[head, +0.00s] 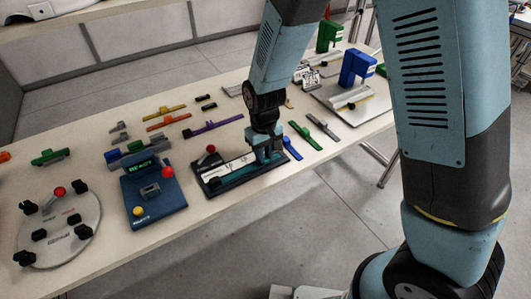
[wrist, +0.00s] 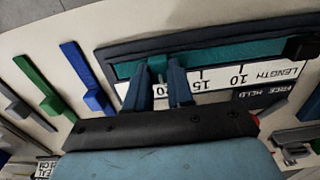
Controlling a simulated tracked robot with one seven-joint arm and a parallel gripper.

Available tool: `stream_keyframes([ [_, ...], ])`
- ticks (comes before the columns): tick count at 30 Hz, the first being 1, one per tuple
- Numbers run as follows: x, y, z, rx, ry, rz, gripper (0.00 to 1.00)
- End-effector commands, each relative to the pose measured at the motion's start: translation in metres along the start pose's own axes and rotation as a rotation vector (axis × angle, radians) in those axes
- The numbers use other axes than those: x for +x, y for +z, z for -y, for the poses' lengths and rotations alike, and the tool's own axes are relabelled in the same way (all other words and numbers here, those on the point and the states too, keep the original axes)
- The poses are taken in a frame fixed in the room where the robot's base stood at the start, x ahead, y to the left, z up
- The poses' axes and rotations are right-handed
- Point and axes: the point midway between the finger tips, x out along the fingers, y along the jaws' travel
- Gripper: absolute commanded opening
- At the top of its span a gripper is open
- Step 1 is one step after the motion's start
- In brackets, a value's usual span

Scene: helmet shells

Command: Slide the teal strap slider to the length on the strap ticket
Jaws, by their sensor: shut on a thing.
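The strap board (head: 213,187) is a dark blue fixture on the bench, with a white scale. The teal strap (wrist: 225,54) runs along it. The scale (wrist: 222,78) appears upside down in the wrist view, with 10, 15 and 20 legible beside LENGTH. My gripper (head: 264,152) is down at the board's right part. In the wrist view my gripper (wrist: 159,72) is shut on the teal slider (wrist: 157,65), mostly hidden between the fingers, near the 20 mark. I cannot make out a strap ticket.
A red knob (head: 211,149) stands at the board's back left. A blue box with a display (head: 145,165) stands to the left. Blue (head: 292,148) and green (head: 305,136) strap pieces lie close on the right. The bench's front edge is just below the board.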

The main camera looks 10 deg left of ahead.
Motion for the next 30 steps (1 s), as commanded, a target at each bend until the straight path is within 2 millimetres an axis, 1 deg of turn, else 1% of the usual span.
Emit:
stream_keyframes([
  [9, 0.0, 0.001, 0.0, -0.004, 0.0, 0.001, 0.0],
  [10, 0.0, 0.001, 0.0, -0.004, 0.0, 0.001, 0.24],
  [18, 0.0, 0.001, 0.001, -0.005, 0.0, 0.001, 0.49],
  [26, -0.001, 0.001, 0.001, -0.005, 0.0, 0.001, 0.49],
  [30, -0.01, 0.001, 0.001, -0.005, -0.001, 0.0, 0.49],
])
